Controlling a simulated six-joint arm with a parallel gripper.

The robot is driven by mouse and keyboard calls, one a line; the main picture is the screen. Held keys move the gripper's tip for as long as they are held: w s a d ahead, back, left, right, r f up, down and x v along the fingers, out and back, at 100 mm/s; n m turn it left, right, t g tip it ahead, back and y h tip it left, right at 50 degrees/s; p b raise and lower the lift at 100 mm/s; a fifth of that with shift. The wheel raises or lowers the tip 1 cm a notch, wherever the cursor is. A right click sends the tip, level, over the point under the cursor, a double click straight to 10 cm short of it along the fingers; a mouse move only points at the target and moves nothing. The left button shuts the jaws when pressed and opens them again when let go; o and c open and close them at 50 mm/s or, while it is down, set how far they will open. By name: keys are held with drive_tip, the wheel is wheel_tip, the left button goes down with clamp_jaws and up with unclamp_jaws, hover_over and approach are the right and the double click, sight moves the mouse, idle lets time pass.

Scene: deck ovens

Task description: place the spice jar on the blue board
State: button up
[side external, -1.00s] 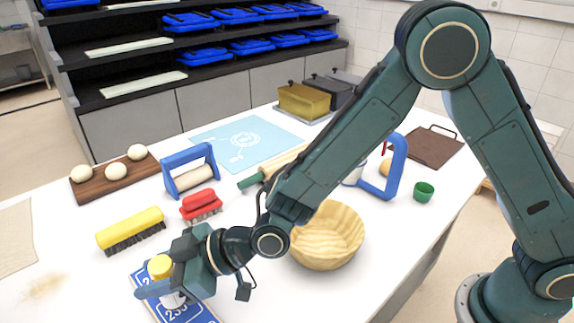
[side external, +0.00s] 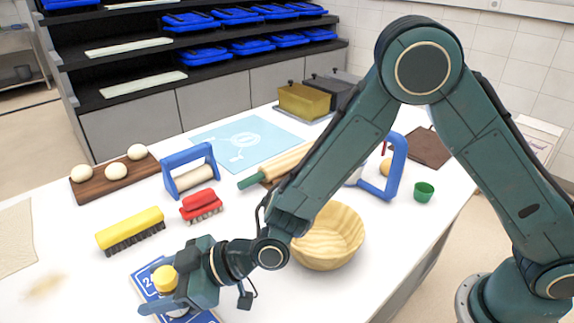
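The spice jar (side external: 165,279) has a yellow cap and a pale body, and it stands upright between the fingers of my gripper (side external: 168,296). My gripper is shut on the jar, and the near finger hides much of its body. The blue board (side external: 141,289) with white numbers lies on the white table under the jar and gripper, which cover most of it. The jar appears over the board; its base is hidden, so I cannot tell whether it touches.
A yellow brush (side external: 130,227) and a red brush (side external: 201,204) lie behind the gripper. A wooden bowl (side external: 328,240) stands right of it, beneath my arm. Dough balls sit on a brown board (side external: 88,188). Free table lies left of the blue board.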

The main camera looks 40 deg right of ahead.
drive_tip(key=shift+r, duration=0.15)
drive_tip(key=shift+d+r, duration=0.1)
drive_tip(key=shift+d, duration=0.05)
drive_tip(key=v, duration=1.1)
drive_tip(key=shift+s+d, duration=0.25)
drive_tip(key=shift+s, duration=0.05)
drive_tip(key=shift+r, duration=0.2)
drive_tip(key=s+d+r+m+h, duration=0.25)
drive_tip(key=d+r, duration=0.25)
drive_tip(key=d, duration=0.4)
drive_tip(key=s+d+r+m+h, duration=0.1)
drive_tip(key=d+r+h, duration=0.35)
drive_tip(key=d, duration=0.45)
drive_tip(key=s+d+r+m+g+h, duration=0.2)
drive_tip(key=s+d+m, duration=0.5)
drive_tip(key=s+d, duration=0.7)
drive_tip(key=shift+s+r+h, duration=0.2)
drive_tip(key=shift+r+h, duration=0.45)
drive_tip(key=shift+h, duration=0.35)
